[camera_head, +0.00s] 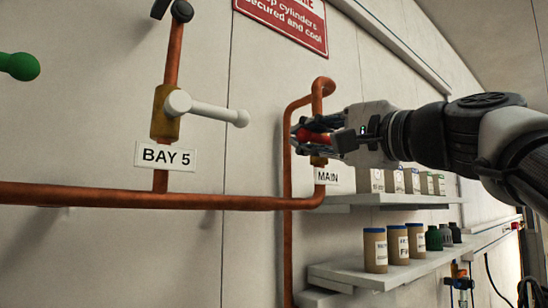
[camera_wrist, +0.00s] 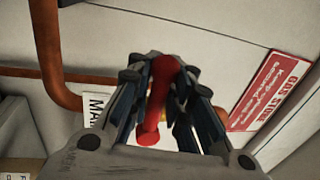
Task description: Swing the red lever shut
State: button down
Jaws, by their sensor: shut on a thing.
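The red lever (camera_head: 313,137) is on the copper pipe above the "MAIN" label (camera_head: 327,176). In the head view it is partly hidden by my gripper (camera_head: 300,136), which reaches in from the right with its fingers around it. In the wrist view the red lever (camera_wrist: 160,95) lies between the two fingers of my gripper (camera_wrist: 160,72), which is shut on it. The lever's rounded end shows near the palm. The valve body behind it is mostly hidden.
A white lever (camera_head: 205,108) sits on the brass "BAY 5" valve to the left, and a green knob (camera_head: 20,66) is at the far left. Shelves (camera_head: 390,266) with several tubs and boxes stand below my arm. A red sign (camera_head: 290,22) hangs above.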

jog(key=shift+f, duration=0.25)
jog(key=c, duration=2)
grip_release()
jog(key=o, duration=0.4)
jog(key=shift+s+d+r, duration=0.15)
jog(key=shift+s+d, duration=0.05)
jog(key=shift+s, duration=0.1)
jog(key=shift+w, duration=0.1)
jog(key=shift+a+r, duration=0.1)
